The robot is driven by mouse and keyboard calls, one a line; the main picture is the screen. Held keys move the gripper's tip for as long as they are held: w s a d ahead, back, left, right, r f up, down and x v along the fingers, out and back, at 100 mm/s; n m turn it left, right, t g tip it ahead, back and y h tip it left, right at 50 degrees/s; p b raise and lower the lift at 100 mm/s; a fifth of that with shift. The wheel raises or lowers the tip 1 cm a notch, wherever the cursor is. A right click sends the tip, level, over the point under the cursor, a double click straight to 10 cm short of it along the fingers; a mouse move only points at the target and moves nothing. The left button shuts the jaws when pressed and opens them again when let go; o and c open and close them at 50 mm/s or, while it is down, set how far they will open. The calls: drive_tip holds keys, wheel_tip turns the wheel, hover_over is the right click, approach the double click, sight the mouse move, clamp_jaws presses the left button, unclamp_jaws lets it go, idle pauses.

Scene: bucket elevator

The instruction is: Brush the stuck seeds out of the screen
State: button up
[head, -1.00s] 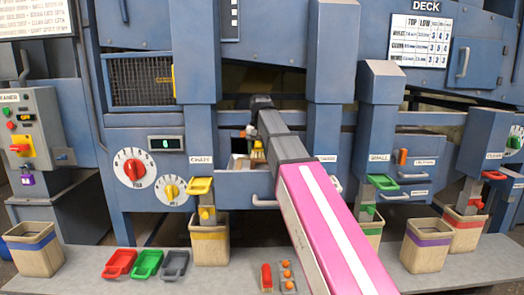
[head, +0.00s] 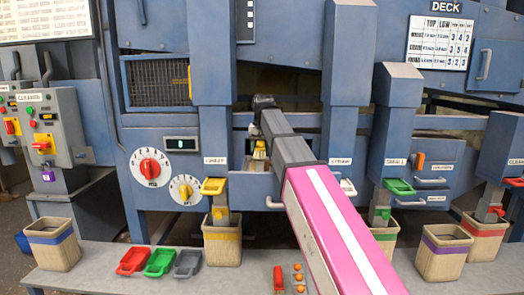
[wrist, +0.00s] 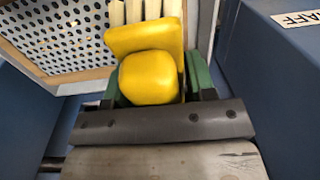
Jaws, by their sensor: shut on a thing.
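My gripper (wrist: 152,95) is shut on a yellow brush (wrist: 150,75), whose yellow block sits between the green fingers. The perforated screen (wrist: 70,35), pale with dark holes and a wooden frame, lies at the upper left, beside and beyond the brush. I cannot tell whether the bristles touch it, or which holes hold seeds. In the head view the yellow brush (head: 260,151) shows small at the end of my arm, in front of the blue machine's opening.
A blue post (wrist: 275,75) with a label stands close at right in the wrist view. Below the machine are a yellow-banded bin (head: 222,245), other bins, and red (head: 134,261), green (head: 160,262) and grey (head: 188,263) scoops on the bench.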

drive_tip(key=shift+s+d, duration=0.2)
drive_tip(key=shift+d, duration=8.2)
drive_tip(key=shift+w+a+r, duration=0.1)
drive_tip(key=shift+a+r, duration=0.3)
drive_tip(key=shift+a, duration=2.35)
drive_tip(key=shift+w+a+r, duration=0.1)
drive_tip(key=shift+a+r, duration=0.25)
drive_tip(key=shift+a, duration=2.45)
drive_tip(key=shift+w+a+r, duration=0.1)
drive_tip(key=shift+a+r, duration=0.3)
drive_tip(key=shift+a, duration=2.35)
drive_tip(key=shift+d+r, duration=0.2)
drive_tip(key=shift+r, duration=2.8)
